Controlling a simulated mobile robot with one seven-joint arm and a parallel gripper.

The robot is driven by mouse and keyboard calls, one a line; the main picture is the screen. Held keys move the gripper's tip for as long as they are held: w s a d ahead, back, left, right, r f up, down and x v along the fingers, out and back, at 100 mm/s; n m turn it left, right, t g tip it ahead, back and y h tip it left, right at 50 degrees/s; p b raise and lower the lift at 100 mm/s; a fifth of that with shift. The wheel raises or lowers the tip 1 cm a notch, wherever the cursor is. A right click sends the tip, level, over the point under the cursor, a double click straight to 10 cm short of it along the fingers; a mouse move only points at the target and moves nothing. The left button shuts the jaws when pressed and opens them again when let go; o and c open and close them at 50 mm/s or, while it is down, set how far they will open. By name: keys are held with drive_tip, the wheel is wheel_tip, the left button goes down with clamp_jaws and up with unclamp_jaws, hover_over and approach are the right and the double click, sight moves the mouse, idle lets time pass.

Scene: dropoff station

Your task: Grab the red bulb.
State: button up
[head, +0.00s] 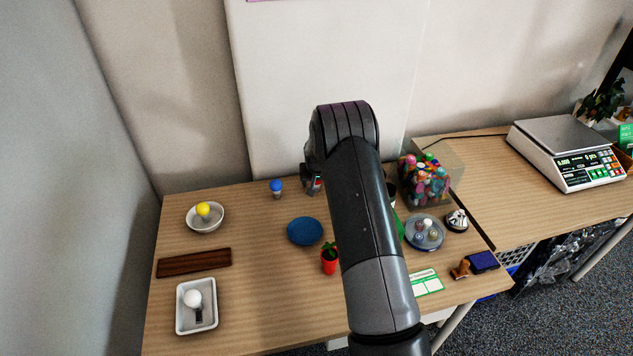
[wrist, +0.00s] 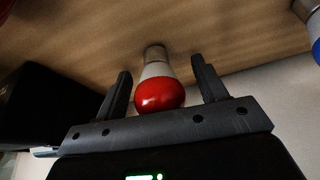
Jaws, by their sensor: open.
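The red bulb (wrist: 160,95) shows in the wrist view, with a red globe, a white neck and a metal base against the wooden table (wrist: 100,32). My gripper (wrist: 161,68) is open, one finger on each side of the bulb. Gaps show between the bulb and both fingers, so it is not gripped. In the head view my gripper (head: 313,182) is near the back of the table, largely covered by my arm. The red bulb is mostly or wholly hidden there.
A blue bulb (head: 276,188) stands left of my gripper; it also shows in the wrist view (wrist: 316,45). A tub of colourful pieces (head: 425,181) stands to the right. A wall rises behind.

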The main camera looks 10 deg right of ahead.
drive_tip(key=shift+c, duration=0.6)
drive_tip(key=c, duration=0.8)
drive_tip(key=shift+o, duration=0.2)
drive_tip(key=shift+r, duration=0.15)
